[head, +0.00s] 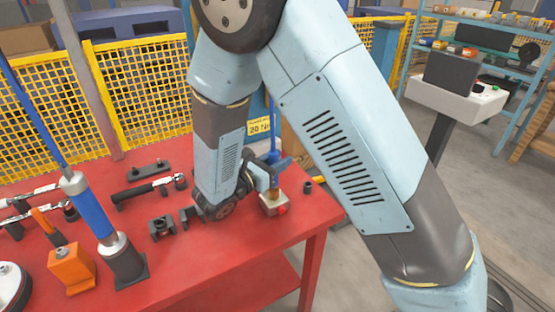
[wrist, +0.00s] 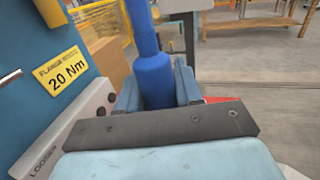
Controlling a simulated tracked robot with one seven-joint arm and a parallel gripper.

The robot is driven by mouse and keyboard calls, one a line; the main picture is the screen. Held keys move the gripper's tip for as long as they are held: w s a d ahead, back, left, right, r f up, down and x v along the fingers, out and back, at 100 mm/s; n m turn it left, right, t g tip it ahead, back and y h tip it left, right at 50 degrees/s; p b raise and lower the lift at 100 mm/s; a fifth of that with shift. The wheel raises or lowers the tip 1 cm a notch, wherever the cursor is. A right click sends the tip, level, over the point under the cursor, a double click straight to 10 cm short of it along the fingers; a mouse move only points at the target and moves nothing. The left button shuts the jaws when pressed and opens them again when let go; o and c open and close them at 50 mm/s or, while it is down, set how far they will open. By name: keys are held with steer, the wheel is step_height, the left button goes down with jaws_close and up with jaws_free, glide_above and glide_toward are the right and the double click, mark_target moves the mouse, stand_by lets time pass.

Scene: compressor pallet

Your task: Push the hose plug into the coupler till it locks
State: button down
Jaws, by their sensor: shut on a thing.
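My gripper (head: 277,166) is shut on the blue hose plug (wrist: 153,78), whose thick blue sleeve stands between the two fingers in the wrist view. The blue hose rises from its upper end. In the head view a small grey block with a red part (head: 268,208), which looks like the coupler, stands near the table's right edge. A brass-coloured piece (head: 272,193) shows between the gripper and this block. Whether the plug touches or sits inside the coupler cannot be told, as the plug's lower end is hidden in the wrist view.
The red table (head: 225,255) carries a blue-handled tool (head: 91,212), an orange block (head: 71,268), a ratchet (head: 150,188) and black holders (head: 161,227). A blue panel with a yellow "20 Nm" label (wrist: 61,72) stands left in the wrist view. Yellow mesh fencing (head: 140,75) runs behind.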

steer(key=shift+f, duration=0.45)
steer(key=c, duration=0.7)
jaws_free()
steer(key=shift+o, duration=0.2)
steer(key=v, duration=1.4)
